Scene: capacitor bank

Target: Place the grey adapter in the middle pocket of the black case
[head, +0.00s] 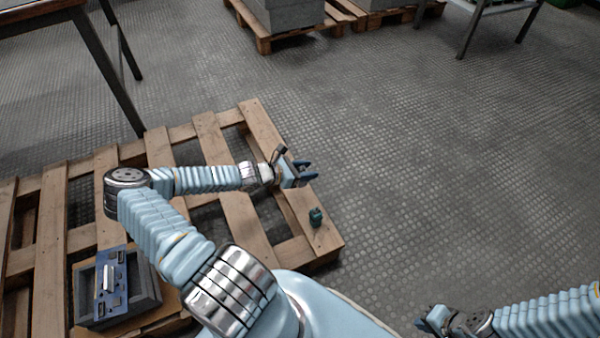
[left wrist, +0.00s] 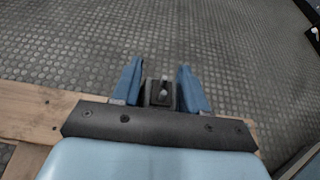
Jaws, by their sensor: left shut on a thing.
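My left gripper (head: 306,171) is above the right part of the wooden pallet, fingers pointing right. In the left wrist view its two blue fingers (left wrist: 160,88) stand on either side of a small dark grey block with a lighter pin, which I take for the grey adapter (left wrist: 159,96). The adapter is too small to make out in the head view.
A small dark green object (head: 316,217) sits on the pallet's right edge board, below my left gripper in the picture. The wooden pallet (head: 215,140) has gaps between its slats. A table (head: 100,70) stands at the upper left. The floor to the right is clear.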

